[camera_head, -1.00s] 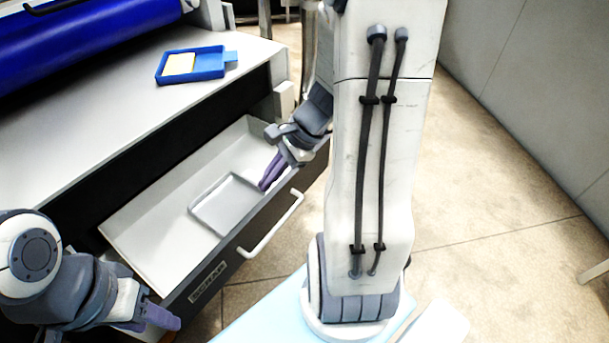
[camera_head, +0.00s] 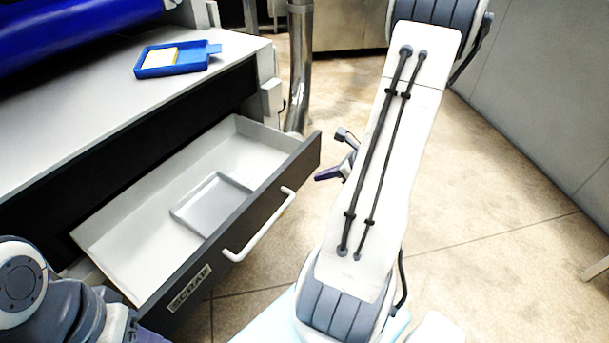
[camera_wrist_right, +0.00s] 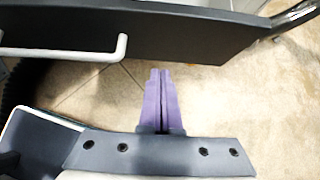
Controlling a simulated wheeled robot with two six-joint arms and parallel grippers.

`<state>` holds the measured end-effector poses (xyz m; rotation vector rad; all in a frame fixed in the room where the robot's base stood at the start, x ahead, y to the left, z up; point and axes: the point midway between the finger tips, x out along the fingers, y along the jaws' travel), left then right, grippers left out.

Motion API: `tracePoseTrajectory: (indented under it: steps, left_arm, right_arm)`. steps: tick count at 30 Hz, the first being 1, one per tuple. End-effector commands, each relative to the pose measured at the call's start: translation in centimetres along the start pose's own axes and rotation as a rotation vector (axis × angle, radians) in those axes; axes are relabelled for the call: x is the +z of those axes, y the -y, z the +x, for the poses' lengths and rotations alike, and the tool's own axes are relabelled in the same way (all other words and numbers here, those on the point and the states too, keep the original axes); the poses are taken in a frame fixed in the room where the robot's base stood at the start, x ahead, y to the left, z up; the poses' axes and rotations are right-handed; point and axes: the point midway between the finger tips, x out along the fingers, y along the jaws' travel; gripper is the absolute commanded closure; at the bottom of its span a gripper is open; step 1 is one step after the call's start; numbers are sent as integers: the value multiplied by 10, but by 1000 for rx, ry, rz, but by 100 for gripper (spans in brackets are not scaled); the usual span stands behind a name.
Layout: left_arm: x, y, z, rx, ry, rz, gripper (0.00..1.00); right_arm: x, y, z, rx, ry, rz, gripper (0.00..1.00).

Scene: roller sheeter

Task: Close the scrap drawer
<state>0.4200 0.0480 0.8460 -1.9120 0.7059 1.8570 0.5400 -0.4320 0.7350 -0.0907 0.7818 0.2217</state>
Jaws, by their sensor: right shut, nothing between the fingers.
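The scrap drawer (camera_head: 215,254) stands pulled out of the cabinet, with a dark front, a label (camera_head: 189,289) and a white bar handle (camera_head: 262,228). A grey flat tray (camera_head: 207,207) lies inside it. My right gripper (camera_head: 318,178) is outside the drawer, to the right of its front and apart from it, partly hidden by my right arm. In the right wrist view its purple fingers (camera_wrist_right: 161,75) are together and empty, pointing towards the dark drawer front (camera_wrist_right: 180,38); the handle (camera_wrist_right: 121,46) is to their left. My left gripper is mostly out of the picture at lower left.
A metal post (camera_head: 300,70) stands beyond the cabinet's right end.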

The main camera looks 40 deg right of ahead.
Motion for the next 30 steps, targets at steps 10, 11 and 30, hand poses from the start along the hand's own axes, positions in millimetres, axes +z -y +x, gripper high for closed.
tracePoseTrajectory:
  steps: [10, 11, 30]
  left_arm:
    - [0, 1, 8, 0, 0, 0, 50]
    - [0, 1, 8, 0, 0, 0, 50]
    - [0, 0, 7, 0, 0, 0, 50]
  right_arm:
    - [22, -1, 48, 1, -2, -5, 100]
    - [24, -1, 50, 2, -2, -5, 100]
    - [29, 5, 54, -7, -1, 4, 100]
